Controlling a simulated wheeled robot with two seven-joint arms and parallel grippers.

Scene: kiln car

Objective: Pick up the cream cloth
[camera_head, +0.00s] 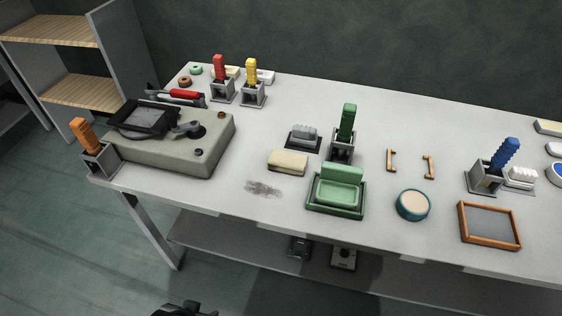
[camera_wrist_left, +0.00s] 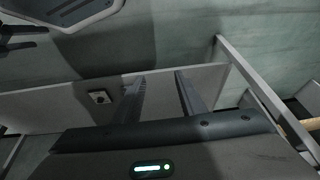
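The cream cloth (camera_head: 288,162) looks like a folded, pale block. It lies flat on the grey workbench (camera_head: 230,205), left of the green dish (camera_head: 336,192) and just behind a dark smudge. Nothing touches it. A dark part of my left arm shows at the bottom edge of the head view, low in front of the bench and well away from the cloth. In the left wrist view my left gripper (camera_wrist_left: 158,90) has its two fingers apart with nothing between them. The cloth is not seen in that view. My right gripper is in neither view.
A grey machine (camera_head: 180,140) stands left of the cloth. A grey brush (camera_head: 304,134) and a green-handled tool in its holder (camera_head: 345,130) stand behind it. A round teal-rimmed pot (camera_head: 413,204) and a wood-framed tray (camera_head: 489,225) lie right. The bench front by the smudge is clear.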

